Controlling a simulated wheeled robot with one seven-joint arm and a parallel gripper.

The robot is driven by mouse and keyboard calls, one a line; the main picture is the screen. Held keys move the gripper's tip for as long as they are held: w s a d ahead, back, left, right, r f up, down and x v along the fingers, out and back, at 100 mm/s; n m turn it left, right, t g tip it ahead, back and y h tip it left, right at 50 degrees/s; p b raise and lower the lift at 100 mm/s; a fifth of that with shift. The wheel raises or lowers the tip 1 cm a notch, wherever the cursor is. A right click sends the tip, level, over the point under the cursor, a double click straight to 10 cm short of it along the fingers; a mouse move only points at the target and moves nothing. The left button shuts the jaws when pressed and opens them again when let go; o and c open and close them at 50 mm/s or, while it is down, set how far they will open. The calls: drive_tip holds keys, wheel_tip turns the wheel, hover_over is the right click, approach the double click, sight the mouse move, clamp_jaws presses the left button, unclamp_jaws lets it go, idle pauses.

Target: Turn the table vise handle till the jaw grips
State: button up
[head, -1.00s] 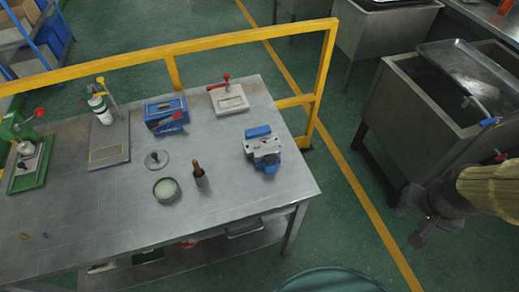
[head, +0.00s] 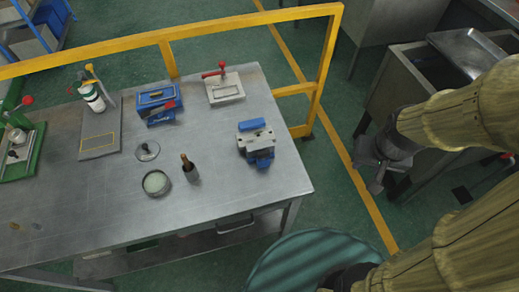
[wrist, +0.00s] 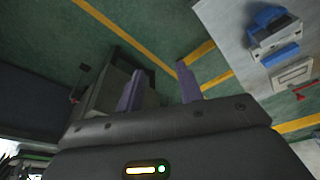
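The table vise (head: 256,143), grey with blue parts, sits near the right end of the metal table. It also shows at the upper right of the wrist view (wrist: 274,36). Its handle cannot be made out clearly in either view. My gripper (head: 370,178) is in the air beyond the table's right edge, to the right of the vise and well apart from it. In the wrist view my gripper's two fingers (wrist: 158,82) stand apart with nothing between them.
The metal table (head: 110,215) also holds a red-handled clamp plate (head: 226,88), a blue box (head: 158,103), a round tin (head: 156,183) and a brown-topped bottle (head: 189,170). A yellow rail (head: 250,21) runs behind it. A metal sink (head: 400,80) stands at the right.

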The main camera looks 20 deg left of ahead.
sight(263, 152)
drive_tip(key=shift+s, duration=0.1)
drive_tip(key=w+a+f+m+g+y+b, duration=0.9)
drive_tip(key=w+a+f+m+g+y, duration=0.2)
drive_tip(key=w+f+y, duration=0.4)
drive_tip(key=shift+w+a+f+m+g, duration=0.35)
drive_tip(key=shift+a+m+g, duration=0.05)
drive_tip(key=shift+a, duration=0.1)
drive_tip(key=shift+s+a, duration=0.1)
drive_tip(key=x, duration=0.5)
drive_tip(key=p+x, duration=0.1)
drive_tip(key=x, duration=0.5)
drive_tip(key=p+x, duration=0.1)
drive_tip(key=x, duration=0.5)
drive_tip(key=shift+s+a+r, duration=0.1)
drive_tip(key=shift+r, duration=0.2)
